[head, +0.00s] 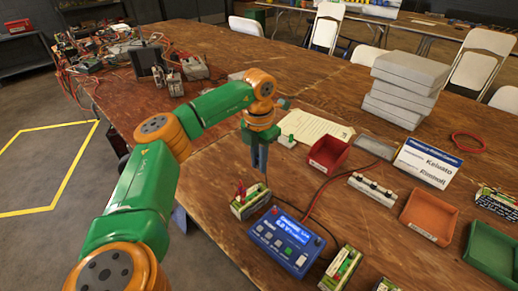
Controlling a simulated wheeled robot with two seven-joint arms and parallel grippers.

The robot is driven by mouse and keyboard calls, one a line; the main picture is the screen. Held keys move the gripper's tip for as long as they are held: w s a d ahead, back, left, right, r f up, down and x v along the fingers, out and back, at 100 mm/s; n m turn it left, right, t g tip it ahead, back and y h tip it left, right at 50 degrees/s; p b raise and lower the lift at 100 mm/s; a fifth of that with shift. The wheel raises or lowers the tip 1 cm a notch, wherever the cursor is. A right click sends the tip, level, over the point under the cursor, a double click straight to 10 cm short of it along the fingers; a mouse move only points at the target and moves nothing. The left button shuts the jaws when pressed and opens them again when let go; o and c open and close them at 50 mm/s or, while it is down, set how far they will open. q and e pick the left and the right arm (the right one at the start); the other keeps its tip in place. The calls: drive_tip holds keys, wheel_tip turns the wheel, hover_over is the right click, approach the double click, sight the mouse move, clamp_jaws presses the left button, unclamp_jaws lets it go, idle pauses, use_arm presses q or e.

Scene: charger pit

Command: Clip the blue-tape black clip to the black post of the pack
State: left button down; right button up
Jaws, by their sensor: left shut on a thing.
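My left gripper (260,168) points straight down with its dark fingers just above and behind a small battery pack (250,204). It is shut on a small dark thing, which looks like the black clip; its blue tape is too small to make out. The pack has a green top and a pale side, and a red clip (240,191) stands at its left end. The black post is too small to tell apart. The blue charger (287,243) with a lit display sits just right of and nearer than the pack. My right gripper is not in view.
A red bin (329,154), an orange bin (428,217) and a green bin (492,252) stand to the right. Other packs (341,268) lie near the front edge. Red and black leads run beside the charger. A name sign (428,165) and grey boxes (405,88) stand behind.

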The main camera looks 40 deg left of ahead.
use_arm(q)
drive_tip(key=shift+f+b, duration=2)
drive_tip(key=shift+f, duration=1.6)
drive_tip(key=shift+r, duration=0.1)
drive_tip(key=shift+p, duration=0.3)
drive_tip(key=shift+f, duration=0.2)
drive_tip(key=shift+p, duration=0.35)
drive_tip(key=c, duration=0.7)
unclamp_jaws()
drive_tip(key=shift+c, duration=0.2)
